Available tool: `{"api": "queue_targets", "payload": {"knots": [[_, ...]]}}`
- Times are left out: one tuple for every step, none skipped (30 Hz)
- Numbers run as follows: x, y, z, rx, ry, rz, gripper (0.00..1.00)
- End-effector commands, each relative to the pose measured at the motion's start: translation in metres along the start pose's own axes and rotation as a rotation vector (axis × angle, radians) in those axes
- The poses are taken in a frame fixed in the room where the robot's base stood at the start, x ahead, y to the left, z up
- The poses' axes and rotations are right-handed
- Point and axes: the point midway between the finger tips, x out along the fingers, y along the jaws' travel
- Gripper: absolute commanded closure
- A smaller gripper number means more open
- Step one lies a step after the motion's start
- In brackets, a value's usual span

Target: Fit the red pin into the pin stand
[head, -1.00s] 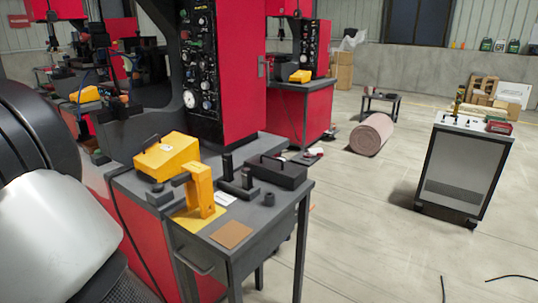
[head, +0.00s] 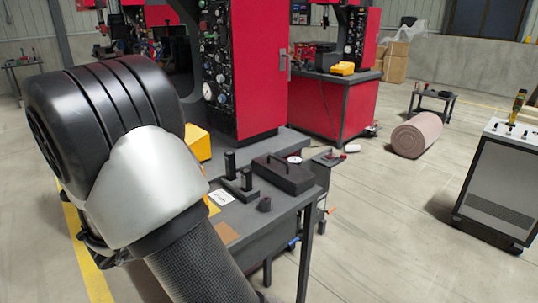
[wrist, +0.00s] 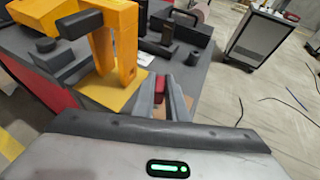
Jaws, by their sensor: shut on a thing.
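My gripper (wrist: 168,88) shows at the middle of the wrist view, its grey fingers close together. A narrow red piece (wrist: 176,100), which looks like the red pin, sits between the fingers; its lower end is hidden. The gripper is over the front part of the dark grey workbench, right of a yellow arch on a yellow plate. A dark base with upright black posts (head: 246,180), perhaps the pin stand, is on the workbench in the head view; the posts also show in the wrist view (wrist: 168,32). I cannot tell surely which fixture is the stand. My gripper is hidden in the head view.
The yellow arch (wrist: 125,45) stands close left of my gripper. A dark handled box (head: 284,178) and a small dark cylinder (head: 264,204) are on the workbench (head: 262,222). A tall red machine (head: 262,70) rises behind. Open floor lies to the right, before a white-topped trolley (head: 495,190).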

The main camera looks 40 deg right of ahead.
Motion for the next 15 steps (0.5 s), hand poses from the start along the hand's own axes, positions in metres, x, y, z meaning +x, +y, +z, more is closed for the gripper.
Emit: {"api": "queue_targets", "payload": {"knots": [[0.022, -0.01, 0.03, 0.029, 0.0, -0.058, 1.0], [0.034, -0.015, 0.042, 0.04, 0.0, -0.088, 1.0], [0.05, -0.024, 0.057, 0.057, 0.0, -0.125, 1.0], [0.062, -0.03, 0.067, 0.068, 0.001, -0.151, 1.0], [0.072, -0.036, 0.077, 0.079, 0.001, -0.174, 1.0], [0.086, -0.045, 0.09, 0.092, 0.0, -0.204, 1.0], [0.095, -0.051, 0.098, 0.1, 0.0, -0.225, 1.0], [0.104, -0.058, 0.106, 0.108, 0.0, -0.244, 1.0], [0.114, -0.066, 0.115, 0.118, 0.0, -0.267, 1.0], [0.12, -0.071, 0.122, 0.125, -0.001, -0.282, 1.0], [0.126, -0.076, 0.127, 0.13, -0.001, -0.295, 1.0], [0.133, -0.083, 0.134, 0.137, -0.002, -0.311, 1.0], [0.137, -0.086, 0.137, 0.14, -0.002, -0.319, 1.0], [0.14, -0.089, 0.14, 0.142, -0.002, -0.327, 1.0], [0.144, -0.093, 0.143, 0.145, -0.002, -0.335, 1.0]]}}
